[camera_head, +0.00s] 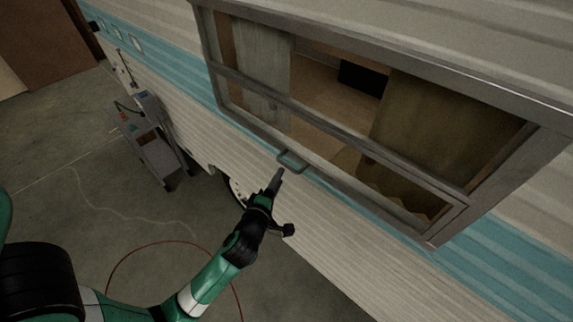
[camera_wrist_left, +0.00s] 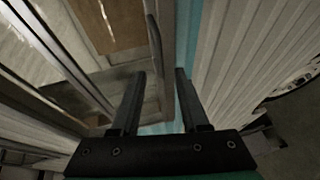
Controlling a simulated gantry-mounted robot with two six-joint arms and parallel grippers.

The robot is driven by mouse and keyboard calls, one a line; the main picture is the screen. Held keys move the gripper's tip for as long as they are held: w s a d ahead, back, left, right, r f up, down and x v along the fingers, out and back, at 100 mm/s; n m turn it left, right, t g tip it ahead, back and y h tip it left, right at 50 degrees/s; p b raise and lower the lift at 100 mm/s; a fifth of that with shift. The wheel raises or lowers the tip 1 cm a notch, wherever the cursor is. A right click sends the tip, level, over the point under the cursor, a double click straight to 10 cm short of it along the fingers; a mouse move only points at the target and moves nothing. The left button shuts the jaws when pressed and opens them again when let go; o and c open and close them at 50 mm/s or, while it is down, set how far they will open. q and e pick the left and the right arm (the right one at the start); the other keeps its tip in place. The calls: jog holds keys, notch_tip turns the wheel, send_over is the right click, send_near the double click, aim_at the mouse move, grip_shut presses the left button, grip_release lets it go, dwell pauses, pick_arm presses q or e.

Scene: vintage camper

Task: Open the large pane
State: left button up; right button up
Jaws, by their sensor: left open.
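The large pane (camera_head: 335,132) sits in a grey metal frame in the camper's side window. A small grey handle (camera_head: 291,161) sticks out from the frame's lower edge. My left gripper (camera_head: 279,174) is open, just below and in front of the handle in the head view. In the left wrist view, the two dark fingers of my left gripper (camera_wrist_left: 159,72) are spread apart. The curved grey handle (camera_wrist_left: 156,50) shows between the fingertips in that picture; I cannot tell whether they touch it. My right gripper is out of view.
The white and teal camper wall (camera_head: 330,240) runs along below the window. A grey cart (camera_head: 160,158) stands beside the camper at the left. A red cable (camera_head: 150,246) lies on the concrete floor. Inside the window hang curtains (camera_head: 262,70). The floor at the lower left is mostly clear.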

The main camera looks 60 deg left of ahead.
aim_at(286, 167)
pick_arm(q)
jog(key=x, duration=0.7)
jog(key=shift+w+a+f+p, duration=0.1)
jog(key=shift+w+a+p, duration=0.1)
jog(key=shift+p, duration=0.15)
jog(key=shift+d, duration=0.1)
grip_shut()
dwell(0.8)
